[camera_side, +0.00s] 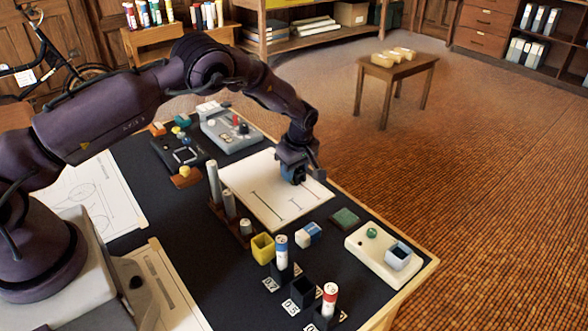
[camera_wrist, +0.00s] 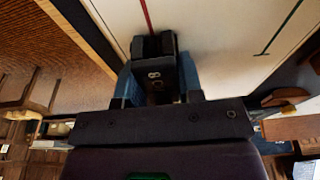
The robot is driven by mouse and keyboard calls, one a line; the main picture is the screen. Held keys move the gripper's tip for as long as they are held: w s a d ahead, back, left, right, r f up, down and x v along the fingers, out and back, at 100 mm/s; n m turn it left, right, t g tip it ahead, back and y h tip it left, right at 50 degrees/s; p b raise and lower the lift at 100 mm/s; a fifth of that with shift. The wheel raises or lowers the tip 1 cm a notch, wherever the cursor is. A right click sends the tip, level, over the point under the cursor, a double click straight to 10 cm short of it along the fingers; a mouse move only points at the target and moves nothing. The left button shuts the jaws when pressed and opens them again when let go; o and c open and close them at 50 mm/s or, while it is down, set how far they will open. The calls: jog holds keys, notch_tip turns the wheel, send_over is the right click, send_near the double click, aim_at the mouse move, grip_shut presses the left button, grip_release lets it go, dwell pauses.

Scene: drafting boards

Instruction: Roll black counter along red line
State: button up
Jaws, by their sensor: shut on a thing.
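My gripper (camera_side: 293,178) is over the far right part of the white drawing board (camera_side: 258,207) in the side view. In the wrist view my gripper (camera_wrist: 157,88) has blue fingers on both sides of the black counter (camera_wrist: 155,72), which bears a pale mark. It is shut on the counter. The red line (camera_wrist: 147,14) runs on the white board and meets the counter's far edge. A green line (camera_wrist: 280,28) lies to the right, apart from the counter. In the side view the counter is hidden by my gripper. Whether it touches the board is unclear.
Left of the board stand grey cylinders (camera_side: 213,184) on a brown rack. In front are a yellow cup (camera_side: 263,248), a blue-and-white block (camera_side: 308,233) and marker-like tubes (camera_side: 328,300). A white tray (camera_side: 374,265) is at the right. A grey panel (camera_side: 228,134) stands behind.

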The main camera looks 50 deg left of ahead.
dwell(0.6)
jog(key=shift+r, duration=0.15)
jog(key=shift+w+r, duration=0.1)
jog(key=shift+r, duration=2.75)
